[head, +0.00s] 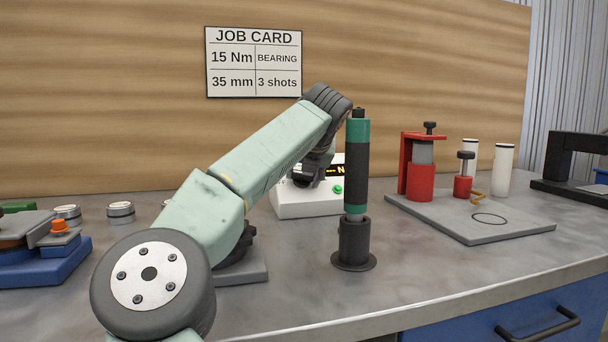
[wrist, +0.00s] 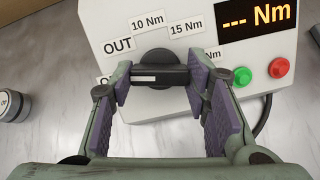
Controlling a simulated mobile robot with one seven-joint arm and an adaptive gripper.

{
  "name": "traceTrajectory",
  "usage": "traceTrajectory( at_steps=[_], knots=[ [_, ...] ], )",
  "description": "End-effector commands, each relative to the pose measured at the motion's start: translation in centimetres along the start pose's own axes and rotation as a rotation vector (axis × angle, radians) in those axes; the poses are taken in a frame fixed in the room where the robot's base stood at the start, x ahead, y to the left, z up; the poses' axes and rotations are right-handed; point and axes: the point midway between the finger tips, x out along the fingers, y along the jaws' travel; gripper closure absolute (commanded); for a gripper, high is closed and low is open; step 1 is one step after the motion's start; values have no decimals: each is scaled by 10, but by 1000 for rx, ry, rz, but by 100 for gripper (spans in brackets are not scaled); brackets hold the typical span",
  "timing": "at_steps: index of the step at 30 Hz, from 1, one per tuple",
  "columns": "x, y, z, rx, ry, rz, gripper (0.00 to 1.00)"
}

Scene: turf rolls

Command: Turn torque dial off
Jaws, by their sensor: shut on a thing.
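The black torque dial (wrist: 155,58) is on the sloped face of a white control box (wrist: 262,58). Its bar lies nearly level in the wrist view, with a white mark on the left half. Labels around it read OUT, 10 Nm and 15 Nm; one at lower left and one at right are partly hidden. My gripper (wrist: 158,80) is shut on the dial's bar, one purple pad at each end. In the head view the white box (head: 290,204) is partly behind my arm, and the dial is hidden there.
The display (wrist: 256,16) reads "--- Nm", above a green button (wrist: 242,76) and a red button (wrist: 278,67). A green and black driver (head: 357,170) stands upright in a dark holder (head: 354,245) near my arm. A red clamp fixture (head: 421,182) stands on a grey plate at right.

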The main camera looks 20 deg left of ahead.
Motion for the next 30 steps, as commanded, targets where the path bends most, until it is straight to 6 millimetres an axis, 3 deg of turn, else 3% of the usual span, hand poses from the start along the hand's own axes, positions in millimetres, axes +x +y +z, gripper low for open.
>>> traceTrajectory(
  at_steps=[5, 6, 14, 24, 30],
  knots=[
    [0, 0, -1, 0, 3, 0, 85],
    [0, 0, -1, 1, 2, 0, 55],
    [0, 0, 0, 1, 1, 0, 38],
    [-2, 0, 0, 2, 0, -1, 37],
    [-29, 0, 0, 2, -1, -1, 37]
  ],
)
